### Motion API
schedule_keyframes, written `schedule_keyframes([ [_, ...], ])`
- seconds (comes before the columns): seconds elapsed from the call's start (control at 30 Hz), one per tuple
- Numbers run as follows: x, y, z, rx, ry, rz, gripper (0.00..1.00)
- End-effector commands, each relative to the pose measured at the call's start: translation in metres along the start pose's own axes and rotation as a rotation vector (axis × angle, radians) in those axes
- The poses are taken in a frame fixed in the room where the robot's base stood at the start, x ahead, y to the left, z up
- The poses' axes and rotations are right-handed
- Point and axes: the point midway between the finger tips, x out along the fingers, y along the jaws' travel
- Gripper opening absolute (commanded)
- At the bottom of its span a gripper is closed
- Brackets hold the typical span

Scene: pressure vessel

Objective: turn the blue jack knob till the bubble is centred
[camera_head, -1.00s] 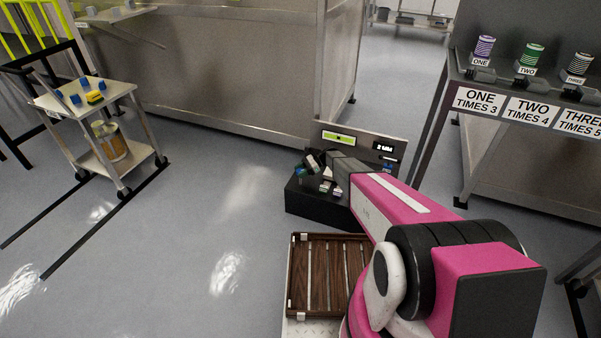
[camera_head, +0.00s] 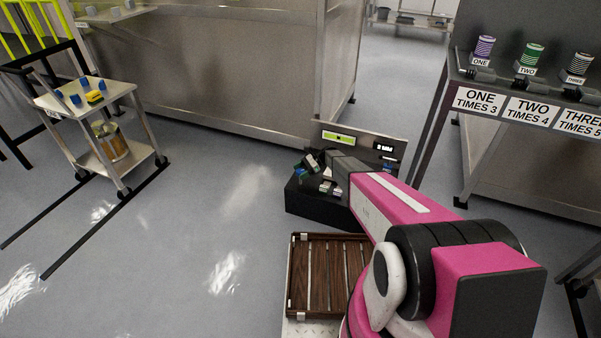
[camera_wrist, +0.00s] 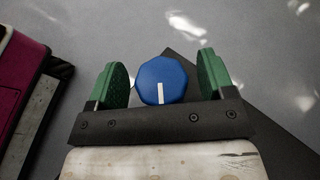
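The blue knob (camera_wrist: 162,80), eight-sided with a white pointer line, shows in the wrist view. The line points nearly straight down in the picture. My gripper (camera_wrist: 161,76) has its two green pads on either side of the knob, with a narrow gap at each side, so it is open around it. In the head view my gripper (camera_head: 311,166) is low over a black box (camera_head: 318,204), and my arm hides part of it. The yellow-green level strip (camera_head: 339,137) is on the grey panel behind; its dark bubble mark is too small to judge.
A small dark display (camera_head: 384,147) is on the panel, too small to read surely. A wooden slatted tray (camera_head: 296,278) lies in front. A trolley (camera_head: 100,97) stands at left, a bench with labelled cans (camera_head: 530,60) at right.

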Motion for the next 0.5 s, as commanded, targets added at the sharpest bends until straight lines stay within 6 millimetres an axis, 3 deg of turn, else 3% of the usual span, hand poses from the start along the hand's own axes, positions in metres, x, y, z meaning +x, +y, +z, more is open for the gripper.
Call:
schedule_keyframes([
  [0.27,-0.013,-0.001,0.0,0.0,0.0,-0.002,0.75],
  [0.5,-0.051,-0.001,-0.001,0.0,0.001,-0.003,0.75],
])
